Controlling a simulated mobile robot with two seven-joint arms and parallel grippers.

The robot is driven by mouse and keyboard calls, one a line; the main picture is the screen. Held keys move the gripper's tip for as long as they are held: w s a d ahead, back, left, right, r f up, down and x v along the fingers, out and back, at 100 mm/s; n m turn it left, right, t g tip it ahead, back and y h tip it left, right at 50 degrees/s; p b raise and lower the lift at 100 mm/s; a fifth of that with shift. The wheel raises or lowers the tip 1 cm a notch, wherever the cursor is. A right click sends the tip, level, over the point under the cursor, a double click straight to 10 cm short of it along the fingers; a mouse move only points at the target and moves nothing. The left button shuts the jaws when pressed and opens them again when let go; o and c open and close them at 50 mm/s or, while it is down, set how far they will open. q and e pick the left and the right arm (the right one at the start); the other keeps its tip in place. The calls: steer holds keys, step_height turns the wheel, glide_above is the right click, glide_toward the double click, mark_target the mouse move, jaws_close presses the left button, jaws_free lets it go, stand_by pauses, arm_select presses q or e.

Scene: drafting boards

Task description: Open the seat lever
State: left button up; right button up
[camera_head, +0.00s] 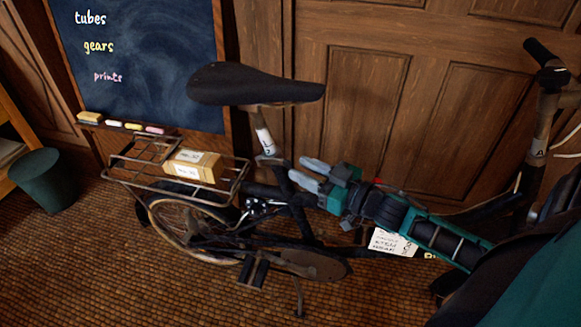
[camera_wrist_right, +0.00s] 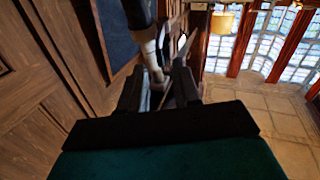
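The bicycle's seat post (camera_head: 264,138) rises with a white label to the black saddle (camera_head: 255,86). The seat lever (camera_head: 270,161) is a small dark piece at the clamp under the label; its exact position is hard to tell. My right gripper (camera_head: 299,170) reaches in from the right, its two pale fingers apart, just right of the clamp. In the right wrist view the seat post (camera_wrist_right: 150,50) and clamp (camera_wrist_right: 158,75) show ahead, between the open fingers of my right gripper (camera_wrist_right: 161,82). No contact is clear. My left gripper is not in view.
The rear rack (camera_head: 140,177) carries a tan box (camera_head: 194,165). The handlebar (camera_head: 546,70) stands at right. A chalkboard (camera_head: 140,60), wooden panelling (camera_head: 365,105) and a green bin (camera_head: 44,181) are behind. A paper sign (camera_head: 391,243) hangs near the frame.

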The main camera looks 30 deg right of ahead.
mark_target(288, 163)
steer(key=shift+b+x, duration=0.35)
steer(key=shift+x, duration=1.75)
steer(key=shift+c, duration=0.5)
jaws_close()
